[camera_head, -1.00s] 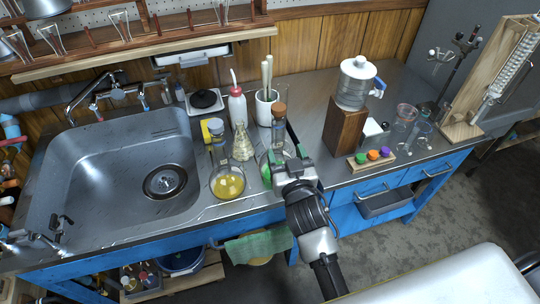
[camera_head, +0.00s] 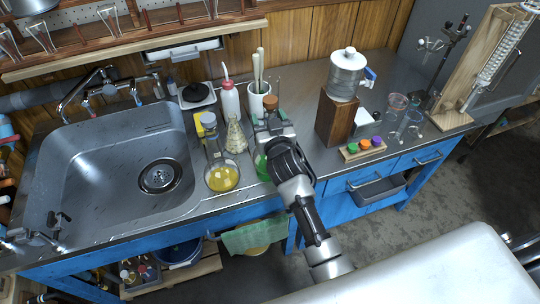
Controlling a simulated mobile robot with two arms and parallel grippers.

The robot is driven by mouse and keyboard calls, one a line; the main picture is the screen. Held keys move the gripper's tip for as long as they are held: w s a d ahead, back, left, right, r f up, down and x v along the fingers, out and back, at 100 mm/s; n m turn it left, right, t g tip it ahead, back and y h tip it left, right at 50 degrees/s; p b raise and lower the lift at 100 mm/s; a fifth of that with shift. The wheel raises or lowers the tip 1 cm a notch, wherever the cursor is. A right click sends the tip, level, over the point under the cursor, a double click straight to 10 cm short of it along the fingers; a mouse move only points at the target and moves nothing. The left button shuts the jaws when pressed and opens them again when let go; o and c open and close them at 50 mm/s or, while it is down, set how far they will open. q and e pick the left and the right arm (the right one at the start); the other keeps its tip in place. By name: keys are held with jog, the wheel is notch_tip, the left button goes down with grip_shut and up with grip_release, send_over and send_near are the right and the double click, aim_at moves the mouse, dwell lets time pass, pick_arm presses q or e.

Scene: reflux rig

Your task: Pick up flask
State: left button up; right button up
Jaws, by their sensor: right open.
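A round flask with green liquid (camera_head: 261,166) and a brown stopper stands on the counter right of the sink, mostly hidden by my right gripper. My right gripper (camera_head: 268,122) is open at this flask's neck, just below the stopper; whether its fingers touch the glass cannot be told. A round flask with yellow liquid (camera_head: 222,178) and a grey stopper stands to its left. A conical flask with pale contents (camera_head: 236,140) stands behind and between them. My left gripper is not in view.
The sink (camera_head: 110,165) lies to the left. A white wash bottle (camera_head: 229,103) and a white cup of tools (camera_head: 261,101) stand behind the flasks. A wooden block (camera_head: 338,122) with a white-lidded container stands to the right.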

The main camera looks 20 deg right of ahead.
grip_shut()
jog(key=shift+r, duration=0.1)
dwell(0.4)
